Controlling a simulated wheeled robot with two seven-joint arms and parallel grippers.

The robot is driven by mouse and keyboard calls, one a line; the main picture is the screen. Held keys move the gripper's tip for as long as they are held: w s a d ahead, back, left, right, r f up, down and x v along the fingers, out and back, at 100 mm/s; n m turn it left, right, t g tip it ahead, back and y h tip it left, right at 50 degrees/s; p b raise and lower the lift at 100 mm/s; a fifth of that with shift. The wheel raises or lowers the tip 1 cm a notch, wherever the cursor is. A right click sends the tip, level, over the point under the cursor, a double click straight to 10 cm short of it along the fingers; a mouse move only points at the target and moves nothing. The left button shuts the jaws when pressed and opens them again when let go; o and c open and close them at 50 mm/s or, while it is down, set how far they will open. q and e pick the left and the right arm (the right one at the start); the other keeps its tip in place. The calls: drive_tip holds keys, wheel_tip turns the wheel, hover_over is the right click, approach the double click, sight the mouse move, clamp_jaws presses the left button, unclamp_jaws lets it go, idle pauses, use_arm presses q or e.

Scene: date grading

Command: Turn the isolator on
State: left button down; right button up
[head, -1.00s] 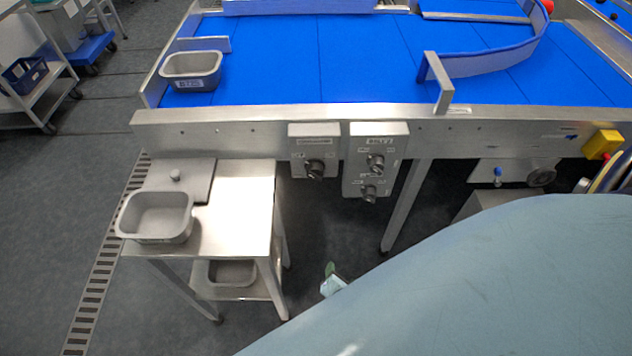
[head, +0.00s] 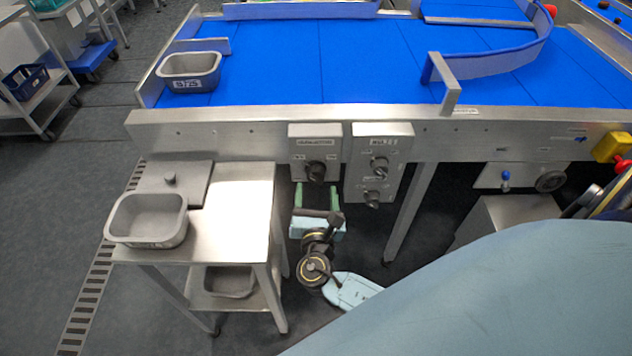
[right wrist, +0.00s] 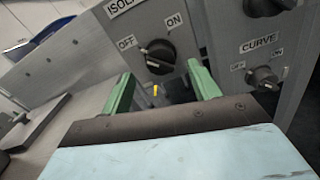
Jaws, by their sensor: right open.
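The isolator (head: 315,146) is a grey box on the front of the conveyor with a black rotary knob (head: 316,171). In the right wrist view the isolator knob (right wrist: 158,57) sits between an OFF label on the left and an ON label on the right. I cannot clearly tell which one it points at. My right gripper (head: 316,190) has green fingers, open and empty, just below the knob. In the right wrist view its fingertips (right wrist: 160,72) are spread to either side of the knob's lower part, with no visible contact. My left gripper is out of view.
A second control box (head: 378,150) with two knobs, one labelled CURVE (right wrist: 263,78), is close on the right. A steel side table (head: 238,215) with a grey tub (head: 148,220) stands at the left. The blue belt (head: 360,60) lies above.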

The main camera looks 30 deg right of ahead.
sight(316, 180)
drive_tip(key=x, duration=0.2)
drive_tip(key=shift+w+d, duration=0.25)
drive_tip(key=shift+w, duration=0.1)
drive_tip(key=shift+w+d, duration=0.15)
drive_tip(key=shift+w, duration=0.15)
drive_tip(key=shift+w+d, duration=0.15)
drive_tip(key=shift+w, duration=0.1)
drive_tip(key=shift+c, duration=0.4)
drive_tip(key=c, duration=0.9)
